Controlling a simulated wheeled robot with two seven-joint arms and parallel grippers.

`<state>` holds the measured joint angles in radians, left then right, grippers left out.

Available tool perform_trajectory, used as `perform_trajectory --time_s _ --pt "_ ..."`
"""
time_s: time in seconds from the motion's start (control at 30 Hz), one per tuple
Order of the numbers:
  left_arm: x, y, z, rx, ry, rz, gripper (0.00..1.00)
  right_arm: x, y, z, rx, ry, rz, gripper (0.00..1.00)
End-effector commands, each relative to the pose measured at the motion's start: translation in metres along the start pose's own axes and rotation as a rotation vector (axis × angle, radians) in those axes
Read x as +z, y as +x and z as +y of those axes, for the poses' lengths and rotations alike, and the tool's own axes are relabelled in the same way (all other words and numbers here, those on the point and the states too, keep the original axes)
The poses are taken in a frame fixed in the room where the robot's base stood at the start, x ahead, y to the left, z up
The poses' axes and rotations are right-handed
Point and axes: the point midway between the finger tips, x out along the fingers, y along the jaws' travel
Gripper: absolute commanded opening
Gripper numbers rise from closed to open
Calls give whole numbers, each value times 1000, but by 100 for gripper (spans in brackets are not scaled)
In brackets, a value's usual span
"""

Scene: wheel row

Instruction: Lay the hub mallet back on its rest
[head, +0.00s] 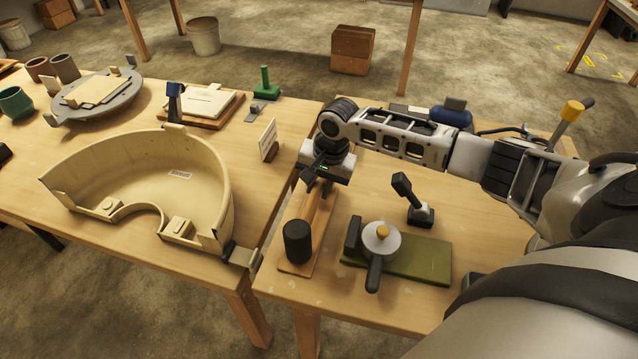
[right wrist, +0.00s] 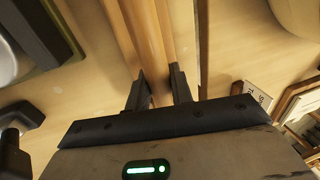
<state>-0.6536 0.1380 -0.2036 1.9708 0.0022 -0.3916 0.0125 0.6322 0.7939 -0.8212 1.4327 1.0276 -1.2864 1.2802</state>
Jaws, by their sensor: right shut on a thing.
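The hub mallet has a black cylindrical head (head: 298,241) and a wooden handle that runs back to my right gripper (head: 319,180). In the right wrist view the handle (right wrist: 157,45) passes between the two dark fingers of the gripper (right wrist: 158,88), which is shut on it. A narrow wooden board (head: 290,268), which looks like the rest, lies under the mallet along the table's left side. The head is over the board's near end; I cannot tell whether it touches. The gripper hides the handle's far end. My left gripper is out of view.
Right of the mallet, a green mat (head: 425,258) bears a round grey device (head: 381,240) with a black handle. A black tool on a stand (head: 412,200) is behind it. Left across a gap, another table holds a cream curved shell (head: 150,170) and a small sign (head: 268,140).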

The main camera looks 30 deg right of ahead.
Motion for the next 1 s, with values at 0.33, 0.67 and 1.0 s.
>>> perform_trajectory --time_s 0.33,0.67,1.0 --pt "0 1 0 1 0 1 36 0 5 1 -1 1 0 0" --pt "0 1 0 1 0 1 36 0 6 1 0 1 0 48" --pt "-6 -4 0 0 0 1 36 0 -16 1 0 0 1 48"
